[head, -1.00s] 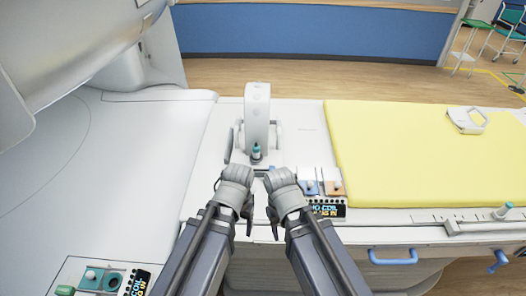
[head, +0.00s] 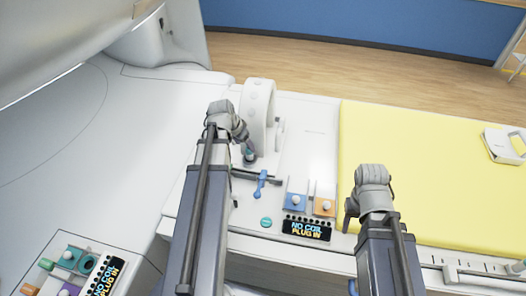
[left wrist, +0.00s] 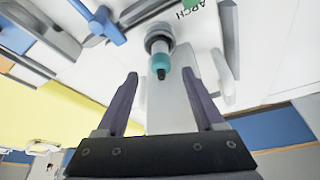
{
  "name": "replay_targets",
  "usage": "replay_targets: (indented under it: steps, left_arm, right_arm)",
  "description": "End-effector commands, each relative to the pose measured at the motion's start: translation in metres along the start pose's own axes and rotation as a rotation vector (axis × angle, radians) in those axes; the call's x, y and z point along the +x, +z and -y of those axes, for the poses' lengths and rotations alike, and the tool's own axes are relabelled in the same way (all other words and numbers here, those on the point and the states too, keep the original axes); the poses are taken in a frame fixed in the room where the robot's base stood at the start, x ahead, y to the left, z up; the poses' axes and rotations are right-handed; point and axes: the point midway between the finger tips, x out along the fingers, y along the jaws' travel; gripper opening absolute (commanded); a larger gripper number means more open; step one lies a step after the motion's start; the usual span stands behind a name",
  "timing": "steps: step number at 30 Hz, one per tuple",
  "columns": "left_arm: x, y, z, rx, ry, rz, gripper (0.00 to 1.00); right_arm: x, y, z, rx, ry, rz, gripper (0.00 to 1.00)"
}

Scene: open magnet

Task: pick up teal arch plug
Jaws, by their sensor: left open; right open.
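The teal arch plug (head: 249,156) is small, with a teal band and a dark tip, at the foot of the white arch-shaped coil (head: 258,112). In the left wrist view the plug (left wrist: 161,62) appears between the fingertips of my open left gripper (left wrist: 160,76), a little beyond them. No contact shows. In the head view my left gripper (head: 242,140) is right beside the plug and partly hides it. My right gripper (head: 349,214) is open and empty, over the front of the table by the yellow mat.
A blue handle (head: 261,183) on a grey bar lies in front of the plug. A blue socket (head: 295,202) and an orange socket (head: 324,207) sit behind a display (head: 305,229) reading "NO COIL PLUG IN". More coloured sockets show at lower left.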

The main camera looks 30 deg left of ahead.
Motion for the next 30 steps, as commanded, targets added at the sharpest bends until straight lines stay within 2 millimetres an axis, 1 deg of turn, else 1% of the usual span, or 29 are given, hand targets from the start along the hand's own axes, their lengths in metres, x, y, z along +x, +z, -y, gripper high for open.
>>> replay_targets:
  steps: [5, 11, 17, 20, 23, 30]
  left_arm:
    - [0.008, 0.001, 0.000, 0.000, 0.000, 0.001, 0.70]
    - [0.027, 0.001, 0.000, 0.000, 0.000, 0.001, 0.70]
    - [0.027, 0.000, -0.001, -0.001, 0.000, 0.001, 0.70]
    - [0.033, 0.001, -0.001, 0.000, 0.000, 0.001, 0.70]
    - [0.042, 0.001, 0.000, 0.000, 0.000, 0.002, 0.70]
    - [0.073, 0.002, 0.000, 0.001, 0.000, 0.002, 0.70]
  right_arm:
    - [0.008, 0.000, 0.001, 0.000, 0.000, 0.000, 0.50]
    - [0.025, -0.002, 0.002, 0.001, 0.000, 0.000, 0.50]
    - [0.025, -0.002, 0.002, 0.001, 0.000, 0.000, 0.50]
    - [0.030, -0.002, 0.003, 0.001, 0.000, 0.000, 0.50]
    - [0.039, -0.002, 0.004, 0.001, 0.000, 0.000, 0.50]
    - [0.068, -0.004, 0.006, 0.002, 0.000, 0.000, 0.50]
